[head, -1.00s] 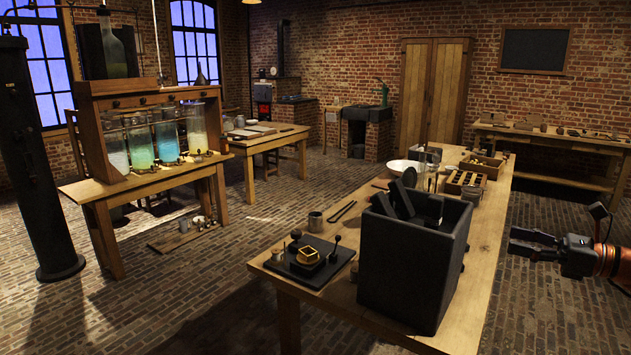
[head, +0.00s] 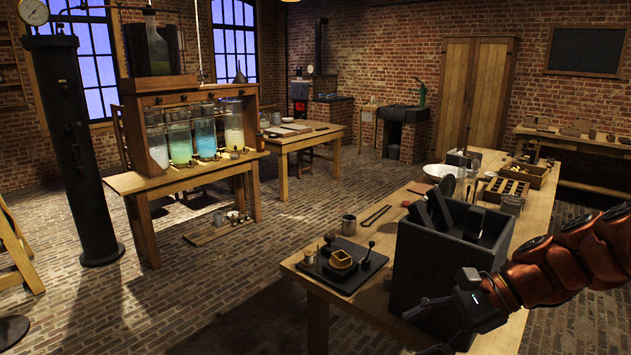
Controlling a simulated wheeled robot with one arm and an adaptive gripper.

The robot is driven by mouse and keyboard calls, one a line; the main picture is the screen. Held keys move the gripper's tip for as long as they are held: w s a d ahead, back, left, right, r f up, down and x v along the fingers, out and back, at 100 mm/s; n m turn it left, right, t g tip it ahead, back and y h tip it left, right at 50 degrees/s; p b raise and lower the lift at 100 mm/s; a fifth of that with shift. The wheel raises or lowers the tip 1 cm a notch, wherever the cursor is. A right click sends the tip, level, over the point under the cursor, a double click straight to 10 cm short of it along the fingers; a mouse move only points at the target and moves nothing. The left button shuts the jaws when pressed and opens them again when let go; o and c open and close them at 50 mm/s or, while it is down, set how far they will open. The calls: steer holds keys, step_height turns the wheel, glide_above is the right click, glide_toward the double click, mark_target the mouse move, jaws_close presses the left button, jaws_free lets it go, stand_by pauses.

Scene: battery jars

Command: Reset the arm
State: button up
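My gripper (head: 426,330) is at the lower right of the head view, on the end of my orange-brown arm. Its two dark fingers are spread apart with nothing seen between them. It shows in front of the lower part of a dark open box (head: 425,262) on the long wooden table (head: 372,228). I cannot tell how far it is from the box. Dark plates stand tilted in the box. Several glass jars (head: 205,137) with pale, green and blue liquid stand in a wooden rack on the left table.
A white bowl (head: 440,171) and a compartment tray (head: 505,190) stand farther back. Brick floor (head: 215,290) is clear between the tables.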

steer(key=s+a+f+n+g+h+p, duration=0.1)
steer(key=s+a+f+n+g+h, duration=0.1)
steer(key=s+n+h, duration=0.3)
steer(key=s+a+f+n+g, duration=0.1)
steer(key=s+a+f+n, duration=0.15)
steer(key=s, duration=0.55)
steer(key=s+d+f+n+h+p, duration=0.1)
steer(key=s+d+f+n+h, duration=0.2)
steer(key=s+d+n+h, duration=0.2)
steer(key=s+n, duration=0.2)
steer(key=s, duration=0.2)
steer(key=shift+h, duration=0.3)
